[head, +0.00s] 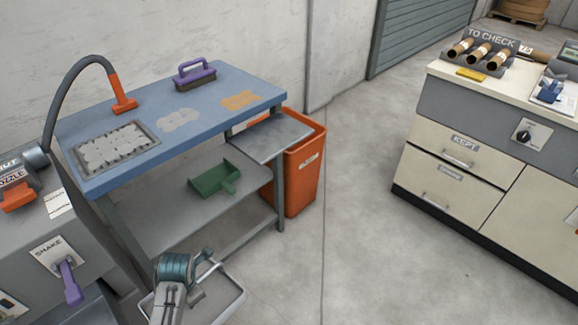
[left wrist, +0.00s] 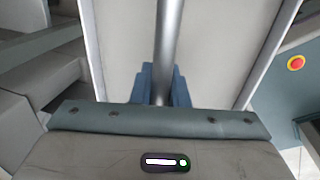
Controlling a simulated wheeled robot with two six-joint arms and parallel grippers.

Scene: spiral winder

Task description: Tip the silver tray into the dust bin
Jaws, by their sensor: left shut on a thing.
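The silver tray (head: 228,303) is at the bottom of the head view, a shallow pale tray partly hidden by my left arm. My left gripper (head: 203,284) is over it, shut on its bar-like handle. In the left wrist view the blue fingers (left wrist: 160,85) close around the round grey bar, with the bare-looking grey tray (left wrist: 215,50) beyond. What the tray holds, if anything, I cannot tell. The dust bin (head: 302,180) is a tall orange bin standing at the right end of the blue-topped bench, beyond the tray. My right gripper is not in view.
A grey flap (head: 272,137) juts from the bench (head: 208,108) over part of the bin's mouth. A green dustpan (head: 214,178) lies on the lower shelf. A grey machine (head: 45,240) stands at left, drawers (head: 450,160) at right. The floor between is clear.

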